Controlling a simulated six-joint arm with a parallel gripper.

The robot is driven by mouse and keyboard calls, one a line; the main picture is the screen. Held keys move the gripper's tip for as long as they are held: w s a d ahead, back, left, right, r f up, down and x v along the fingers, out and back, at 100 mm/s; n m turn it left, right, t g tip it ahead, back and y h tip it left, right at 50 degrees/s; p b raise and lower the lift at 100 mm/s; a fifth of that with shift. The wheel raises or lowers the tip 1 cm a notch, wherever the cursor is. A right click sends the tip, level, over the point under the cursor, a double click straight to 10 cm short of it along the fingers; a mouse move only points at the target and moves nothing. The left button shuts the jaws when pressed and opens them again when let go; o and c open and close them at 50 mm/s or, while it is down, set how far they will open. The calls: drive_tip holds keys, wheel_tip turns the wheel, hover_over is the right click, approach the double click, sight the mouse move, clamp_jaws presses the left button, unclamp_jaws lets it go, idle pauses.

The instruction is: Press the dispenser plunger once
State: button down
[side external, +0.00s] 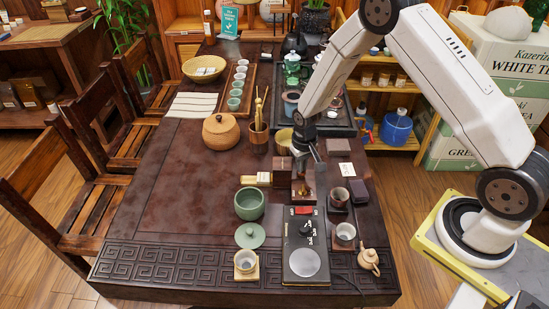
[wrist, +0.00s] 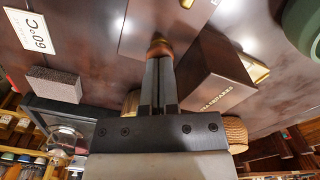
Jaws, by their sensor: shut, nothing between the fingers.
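The dispenser (side external: 308,196) is a dark brown box standing on the table just behind the black scale, and its flat brown top shows in the wrist view (wrist: 140,38). A copper-coloured round plunger (wrist: 160,46) stands on that top. My gripper (wrist: 159,62) is shut and empty, with its fingers side by side pointing at the plunger. The fingertips overlap the plunger's near edge in the wrist view; I cannot tell whether they touch it. In the side view, my gripper (side external: 303,172) is low over the dispenser and the plunger is hard to make out.
A brown box with gold lettering (wrist: 222,92) stands close beside the fingers. A white 60°C card (wrist: 36,32) and a grey-brown block (wrist: 54,85) lie on the other side. The scale (side external: 305,265), green bowl (side external: 250,203) and small teapot (side external: 369,261) stand nearer the front.

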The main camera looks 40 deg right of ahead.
drive_tip(key=shift+r, duration=3.05)
drive_tip(key=shift+r, duration=0.1)
drive_tip(key=shift+s+a+r, duration=0.15)
drive_tip(key=shift+s+r, duration=0.15)
drive_tip(key=shift+r, duration=0.3)
drive_tip(key=s+a+r+n+t, duration=0.2)
drive_tip(key=s+a+r+n, duration=0.1)
drive_tip(key=s+r, duration=0.8)
drive_tip(key=s+a, duration=0.1)
drive_tip(key=s, duration=0.2)
drive_tip(key=shift+s+r+t, duration=0.3)
drive_tip(key=shift+s, duration=0.1)
